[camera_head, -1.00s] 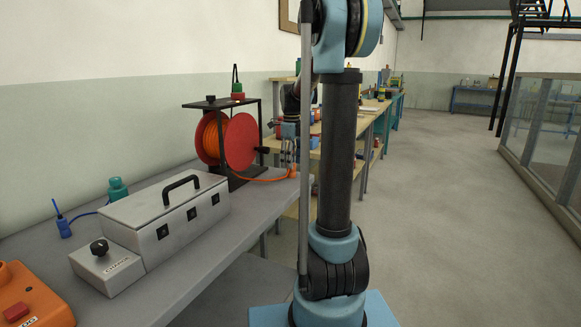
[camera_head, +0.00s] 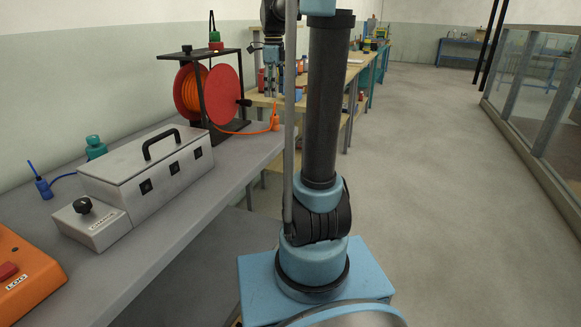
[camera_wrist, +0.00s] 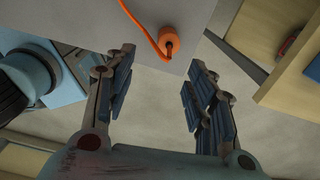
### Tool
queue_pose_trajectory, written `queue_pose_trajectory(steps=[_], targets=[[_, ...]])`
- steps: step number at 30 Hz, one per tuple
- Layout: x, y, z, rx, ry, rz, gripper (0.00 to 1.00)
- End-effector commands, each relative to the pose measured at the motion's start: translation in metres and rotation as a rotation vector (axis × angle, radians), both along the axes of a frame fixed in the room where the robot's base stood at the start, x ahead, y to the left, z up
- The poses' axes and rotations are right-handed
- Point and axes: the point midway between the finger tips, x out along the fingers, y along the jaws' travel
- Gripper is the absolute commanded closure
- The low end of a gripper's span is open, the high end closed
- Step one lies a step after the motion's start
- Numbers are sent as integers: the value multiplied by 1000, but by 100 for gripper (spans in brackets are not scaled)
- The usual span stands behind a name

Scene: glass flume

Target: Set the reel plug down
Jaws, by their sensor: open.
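The orange reel plug (camera_head: 275,122) rests on the grey bench near its far right edge, its orange cable running left to the red reel (camera_head: 224,94). In the wrist view the plug (camera_wrist: 169,42) sits close to the bench edge with its cable beside it. My gripper (camera_head: 270,92) is above the plug and apart from it. In the wrist view my gripper (camera_wrist: 158,78) has its fingers wide apart with nothing between them; the plug lies beyond the fingertips.
A grey metal case (camera_head: 155,172) with a black handle and a control box (camera_head: 92,222) stand on the bench (camera_head: 185,238). An orange box (camera_head: 25,282) is at the near left. A wooden shelf (camera_wrist: 266,52) stands beyond a gap. The floor at right is clear.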

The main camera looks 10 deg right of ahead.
Motion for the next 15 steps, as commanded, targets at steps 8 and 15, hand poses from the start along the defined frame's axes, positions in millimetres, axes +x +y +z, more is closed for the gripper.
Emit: queue_pose_trajectory(steps=[8, 15], targets=[[-72, 0, -20, -9, -34, 381, 50], [-133, 0, -46, -29, -63, 733, 50]])
